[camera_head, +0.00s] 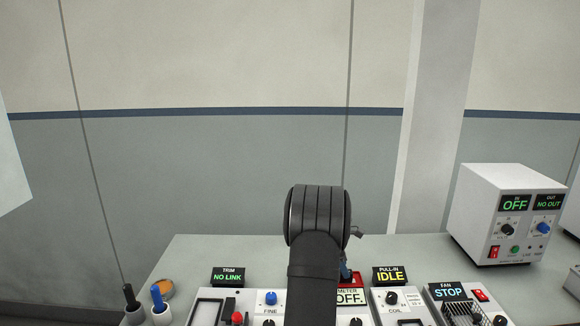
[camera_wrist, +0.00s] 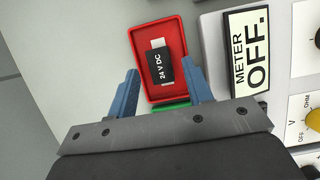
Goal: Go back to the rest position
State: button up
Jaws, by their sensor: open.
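My gripper (camera_wrist: 162,92) shows in the wrist view with its two blue fingers apart. Between and just beyond the fingertips lies a black plug labelled "24 V DC" (camera_wrist: 161,70) with a pale metal end. It lies in a red tray (camera_wrist: 143,32), and no finger visibly touches it. A green edge (camera_wrist: 172,106) shows at the near end of the tray. In the head view my arm stands over the panel and hides most of the gripper and tray; a little red tray edge shows beside the METER sign.
The METER OFF display (camera_wrist: 250,50) stands right of the tray. A white power supply (camera_head: 506,214) stands at right, and pen-like tools in cups (camera_head: 160,312) at left. The bench behind is clear.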

jog(key=shift+x, duration=1.1)
jog(key=r, duration=0.5)
jog(key=shift+s+d, duration=0.2)
jog(key=shift+s, duration=0.05)
jog(key=s+d+r, duration=0.7)
jog(key=s+d, duration=0.1)
jog(key=s, duration=0.1)
jog(key=s+d+r, duration=0.1)
jog(key=s+d, duration=0.4)
jog(key=s, duration=0.7)
jog(key=s+d+r, duration=0.1)
jog(key=s+d, duration=0.4)
jog(key=s, duration=0.6)
jog(key=w+a+f, duration=0.3)
jog(key=w+f, duration=0.3)
jog(key=w, duration=0.3)
jog(key=shift+a, duration=0.35)
